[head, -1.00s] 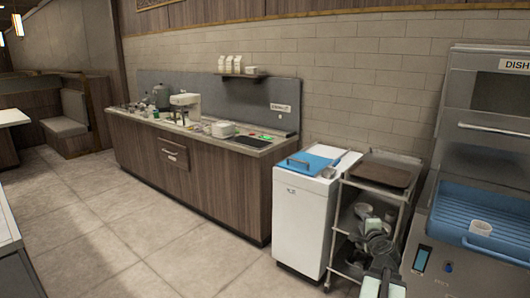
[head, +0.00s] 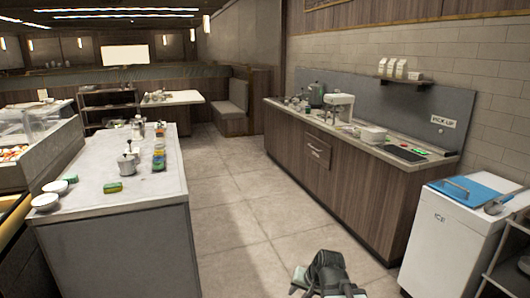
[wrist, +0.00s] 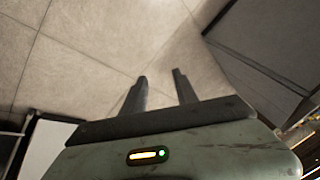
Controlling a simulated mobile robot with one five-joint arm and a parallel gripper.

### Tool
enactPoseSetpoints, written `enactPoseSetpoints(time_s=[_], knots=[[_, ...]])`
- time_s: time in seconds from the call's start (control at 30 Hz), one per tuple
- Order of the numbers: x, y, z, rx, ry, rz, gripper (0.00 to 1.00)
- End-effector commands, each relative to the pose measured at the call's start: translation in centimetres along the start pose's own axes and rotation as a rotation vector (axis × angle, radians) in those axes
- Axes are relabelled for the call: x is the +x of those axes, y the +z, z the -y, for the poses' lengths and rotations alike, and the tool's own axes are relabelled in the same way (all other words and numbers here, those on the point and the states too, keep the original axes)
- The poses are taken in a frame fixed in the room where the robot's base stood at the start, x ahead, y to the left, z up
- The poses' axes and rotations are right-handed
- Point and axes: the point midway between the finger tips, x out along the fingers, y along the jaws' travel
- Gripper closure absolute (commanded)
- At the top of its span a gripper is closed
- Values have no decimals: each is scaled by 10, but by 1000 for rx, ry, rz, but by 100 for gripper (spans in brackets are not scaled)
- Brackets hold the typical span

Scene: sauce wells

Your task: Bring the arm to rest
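My gripper (wrist: 160,82) shows in the wrist view with its two dark fingers apart and nothing between them. Bare floor tiles lie beyond the fingertips. In the head view my arm shows at the bottom, right of the middle, over the floor in front of the ice bin; its fingers cannot be made out there.
A white ice bin (head: 445,240) with a blue lid stands at the right. A wooden pick-up counter (head: 345,185) runs along the wall. A grey-topped island (head: 110,205) with pots, bowls and sponges is at left. The tiled aisle (head: 235,205) between is clear.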

Motion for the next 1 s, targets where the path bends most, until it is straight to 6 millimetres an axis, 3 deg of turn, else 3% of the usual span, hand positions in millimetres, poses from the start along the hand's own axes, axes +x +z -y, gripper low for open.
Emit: enactPoseSetpoints(time_s=[0.03, 0.1, 0.23, 0.3, 0.7, 1.0], knots=[[1, 20, -10, -74, 74, 72, 65], [-6, 38, -38, -136, 173, 163, 65], [-25, 77, -74, -255, 303, 366, 65], [-54, 65, -61, -263, 295, 359, 65], [-144, 34, -29, -258, 292, 354, 65], [-145, 34, -28, -257, 291, 354, 65]])
